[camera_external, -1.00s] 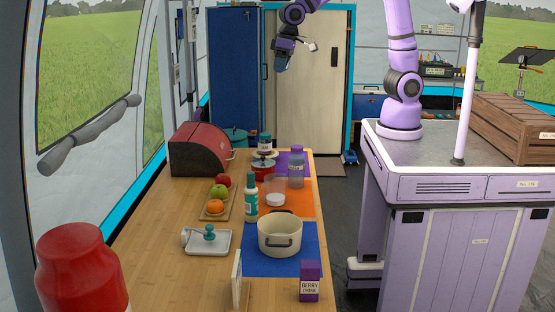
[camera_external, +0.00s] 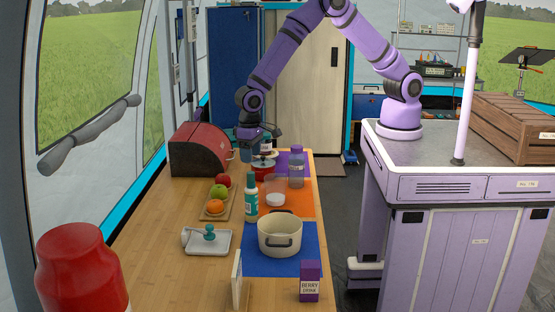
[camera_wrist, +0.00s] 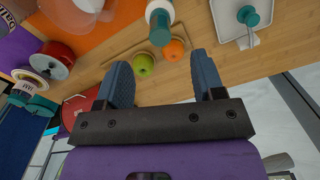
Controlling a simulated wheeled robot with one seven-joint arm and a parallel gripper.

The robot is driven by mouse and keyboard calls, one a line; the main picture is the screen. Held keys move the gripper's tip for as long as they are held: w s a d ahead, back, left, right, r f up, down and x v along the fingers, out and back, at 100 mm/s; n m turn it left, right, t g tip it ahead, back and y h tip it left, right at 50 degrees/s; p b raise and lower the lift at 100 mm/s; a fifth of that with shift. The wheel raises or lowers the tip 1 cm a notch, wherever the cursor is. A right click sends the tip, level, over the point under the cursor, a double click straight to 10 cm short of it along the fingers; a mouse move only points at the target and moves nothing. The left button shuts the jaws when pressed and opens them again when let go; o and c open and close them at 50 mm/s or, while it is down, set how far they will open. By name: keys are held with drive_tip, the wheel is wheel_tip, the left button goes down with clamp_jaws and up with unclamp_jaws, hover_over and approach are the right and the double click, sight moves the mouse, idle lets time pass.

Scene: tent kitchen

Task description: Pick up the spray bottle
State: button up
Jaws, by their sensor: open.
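The clearest match for the spray bottle is a slim white bottle with a teal top and label (camera_external: 251,199). It stands upright on the table, left of the cream pot. In the wrist view this bottle (camera_wrist: 160,12) is cut off by the top edge, beyond my fingers. I cannot make out a spray trigger on it. My gripper (camera_external: 245,154) is above the far part of the table, behind the bottle and apart from it. In the wrist view my gripper's blue fingers (camera_wrist: 163,78) are spread wide with nothing between them.
Fruit on a small board, including the orange (camera_external: 215,207), lies left of the bottle. The cream pot (camera_external: 280,239) stands right and nearer. A purple-capped bottle (camera_external: 296,170) and a red pot (camera_external: 262,166) are behind. A red bread box (camera_external: 198,151) stands far left.

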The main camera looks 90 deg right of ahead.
sight(250, 183)
wheel_tip(250, 183, down, 11)
drive_tip(key=shift+w+r, duration=0.1)
drive_tip(key=shift+r, duration=0.1)
clamp_jaws()
idle(0.5)
drive_tip(key=shift+r, duration=0.15)
